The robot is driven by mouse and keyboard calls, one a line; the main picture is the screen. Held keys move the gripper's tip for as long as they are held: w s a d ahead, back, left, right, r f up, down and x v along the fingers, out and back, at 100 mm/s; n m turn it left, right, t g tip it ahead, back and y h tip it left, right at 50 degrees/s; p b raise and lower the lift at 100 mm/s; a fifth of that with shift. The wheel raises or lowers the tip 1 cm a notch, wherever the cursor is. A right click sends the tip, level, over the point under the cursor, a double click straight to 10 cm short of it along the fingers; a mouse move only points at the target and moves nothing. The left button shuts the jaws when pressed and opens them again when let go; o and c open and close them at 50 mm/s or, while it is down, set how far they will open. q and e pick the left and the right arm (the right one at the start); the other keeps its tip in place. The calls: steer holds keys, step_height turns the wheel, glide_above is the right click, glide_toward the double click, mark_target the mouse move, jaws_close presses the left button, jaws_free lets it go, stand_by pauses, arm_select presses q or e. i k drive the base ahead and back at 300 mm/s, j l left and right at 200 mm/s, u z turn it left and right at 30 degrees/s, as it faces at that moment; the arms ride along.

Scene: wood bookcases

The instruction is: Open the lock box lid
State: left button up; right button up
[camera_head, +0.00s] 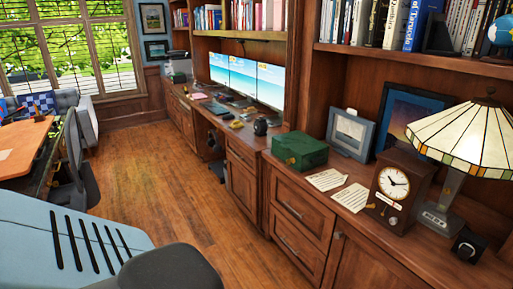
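A green box (300,149) with a small yellowish fitting on its front sits on the wooden cabinet top, right of the picture's middle. It looks like the lock box, and its lid appears shut. Neither of my grippers shows in the head view, so I cannot see whether they are open or shut.
Papers (338,188), a wooden clock (398,190) and a stained-glass lamp (465,140) stand right of the box. A framed tablet-like object (351,133) leans behind it. Monitors (245,78) are farther back. The wooden floor (165,180) before the cabinets is clear. A desk (30,150) and chairs are left.

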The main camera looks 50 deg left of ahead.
mark_target(303, 145)
steer(key=u, duration=1.35)
steer(key=i+z, duration=0.1)
steer(key=i, duration=0.5)
steer(key=i+j+z, duration=0.1)
steer(key=i, duration=0.5)
steer(key=i+j+z, duration=0.1)
steer(key=i, duration=0.5)
steer(key=i+j+z, duration=0.15)
steer(key=i, duration=0.45)
